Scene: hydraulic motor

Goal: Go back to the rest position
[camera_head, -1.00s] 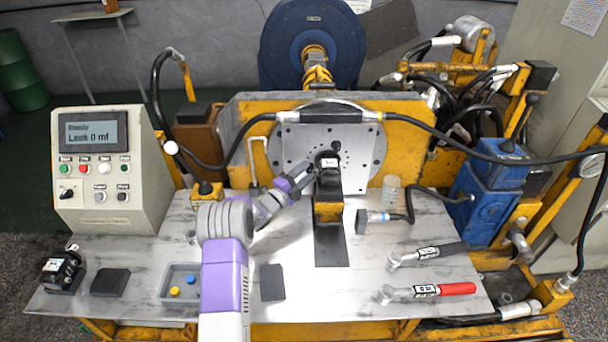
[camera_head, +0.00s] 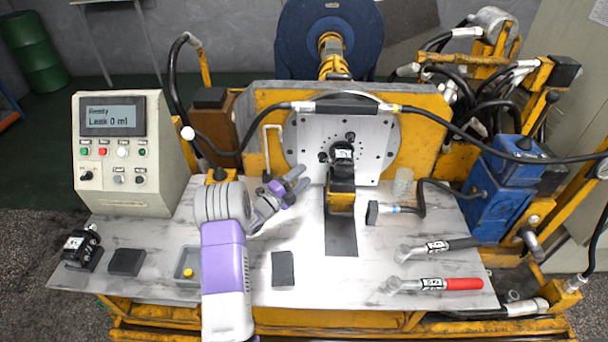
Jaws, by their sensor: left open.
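My left gripper (camera_head: 295,181) is open and empty. It is above the metal worktable (camera_head: 375,275), left of the black and yellow motor mount (camera_head: 342,185) in the middle, and appears apart from it. My left arm comes in from the bottom left and hides part of the small grey tray (camera_head: 186,268). My right gripper is not in view.
A control box (camera_head: 125,150) with a screen reading "Ready, Leak 0 ml" stands at the left. A black wrench (camera_head: 437,247) and a red-handled wrench (camera_head: 436,284) lie at the right. Black blocks (camera_head: 283,268) lie at the front. Hoses (camera_head: 470,135) hang across the back.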

